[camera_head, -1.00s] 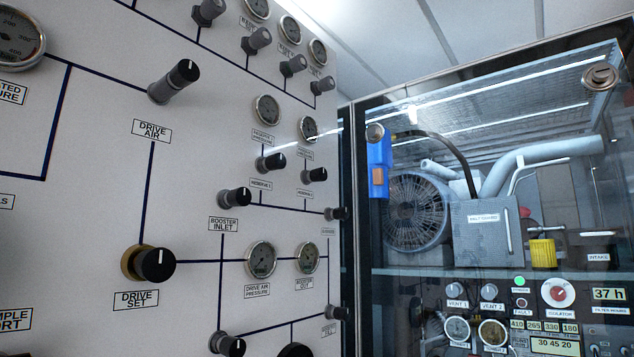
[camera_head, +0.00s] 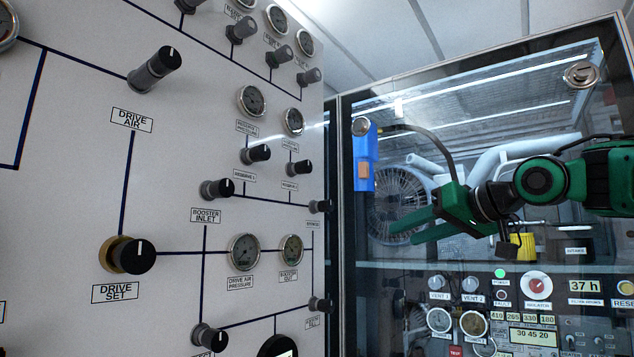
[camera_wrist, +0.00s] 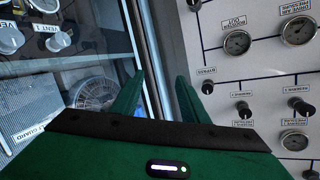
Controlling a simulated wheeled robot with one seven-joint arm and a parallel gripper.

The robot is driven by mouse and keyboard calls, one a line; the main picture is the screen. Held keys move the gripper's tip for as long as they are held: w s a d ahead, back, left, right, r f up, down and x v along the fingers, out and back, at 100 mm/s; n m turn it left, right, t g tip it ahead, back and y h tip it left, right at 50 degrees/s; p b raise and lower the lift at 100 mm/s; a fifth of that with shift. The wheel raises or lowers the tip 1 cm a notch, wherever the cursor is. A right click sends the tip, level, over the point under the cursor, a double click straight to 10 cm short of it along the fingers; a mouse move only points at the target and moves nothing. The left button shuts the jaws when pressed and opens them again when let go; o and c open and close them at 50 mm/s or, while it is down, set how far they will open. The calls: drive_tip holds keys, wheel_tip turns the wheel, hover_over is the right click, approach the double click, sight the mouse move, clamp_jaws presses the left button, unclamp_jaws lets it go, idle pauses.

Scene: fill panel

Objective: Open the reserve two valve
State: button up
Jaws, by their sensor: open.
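The reserve two valve (camera_head: 302,167) is a small black knob on the white panel, the right one of a pair under two gauges. Its label is small and blurred. In the wrist view, which is upside down, it appears to be the black knob (camera_wrist: 244,110) right of my fingers. The similar reserve one knob (camera_head: 257,153) is on its left. My green gripper (camera_head: 400,228) is open and empty, its fingers pointing left, right of the panel and in front of the glass cabinet. In the wrist view my gripper (camera_wrist: 160,82) has its fingers apart, touching nothing.
The glass cabinet (camera_head: 350,250) stands right of the panel, with a fan and gauges behind its glass. Another black knob (camera_head: 320,206) sits near the panel's right edge, below the valve. The booster inlet knob (camera_head: 217,189) is to the lower left.

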drive_tip(key=s+a+r+n+y, duration=0.3)
drive_tip(key=a+r+n+y, duration=0.1)
drive_tip(key=a+r, duration=0.45)
drive_tip(key=n+g+y, duration=0.2)
drive_tip(key=y, duration=0.1)
approach(309, 166)
drive_tip(key=x, duration=0.9)
clamp_jaws()
drive_tip(key=shift+d, duration=0.25)
drive_tip(key=shift+a, duration=0.1)
